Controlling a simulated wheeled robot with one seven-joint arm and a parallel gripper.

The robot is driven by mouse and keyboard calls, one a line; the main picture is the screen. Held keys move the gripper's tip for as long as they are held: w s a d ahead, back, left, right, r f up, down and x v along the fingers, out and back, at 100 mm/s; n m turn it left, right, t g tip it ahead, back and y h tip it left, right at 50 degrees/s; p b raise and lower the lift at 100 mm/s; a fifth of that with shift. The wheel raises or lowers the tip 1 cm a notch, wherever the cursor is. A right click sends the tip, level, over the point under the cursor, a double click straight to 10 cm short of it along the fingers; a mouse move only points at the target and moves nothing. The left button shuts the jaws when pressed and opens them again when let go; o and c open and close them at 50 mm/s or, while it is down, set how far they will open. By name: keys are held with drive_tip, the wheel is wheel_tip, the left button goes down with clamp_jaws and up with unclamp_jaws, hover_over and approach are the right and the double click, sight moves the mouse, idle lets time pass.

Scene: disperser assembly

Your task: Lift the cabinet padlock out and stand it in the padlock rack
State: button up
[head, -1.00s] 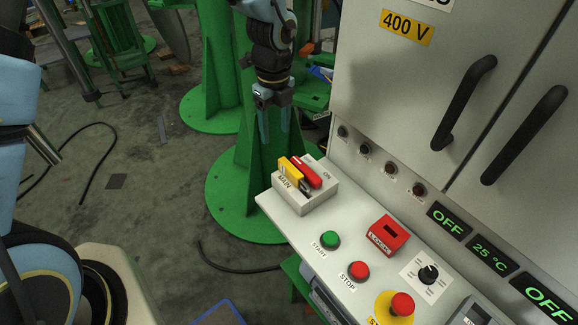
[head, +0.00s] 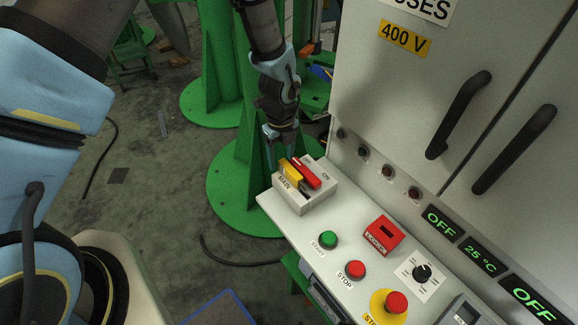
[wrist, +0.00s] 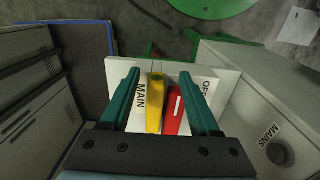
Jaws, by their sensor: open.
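The yellow padlock (head: 289,173) sits in the white MAIN switch box (head: 318,202) at the left end of the panel shelf, beside a red switch handle (head: 308,174). In the wrist view the padlock (wrist: 155,106) and the red handle (wrist: 173,114) lie between my two teal fingers. My gripper (head: 282,148) is open and empty, close above the box; fingers and padlock look apart. The red box marked LOCK (head: 384,234), with a dark slot in its top, stands farther along the shelf and appears to be the padlock rack. The slot looks empty.
Green START (head: 328,239) and red STOP (head: 355,269) buttons, a rotary knob (head: 422,272) and a yellow-based emergency stop (head: 395,302) share the shelf. The grey cabinet (head: 400,110) with black handles rises behind it. Green pillars stand beyond the shelf's left end.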

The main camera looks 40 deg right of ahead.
drive_tip(key=shift+a+f, duration=0.1)
drive_tip(key=shift+f, duration=0.15)
drive_tip(key=shift+s, duration=0.1)
drive_tip(key=shift+c, duration=0.4)
clamp_jaws()
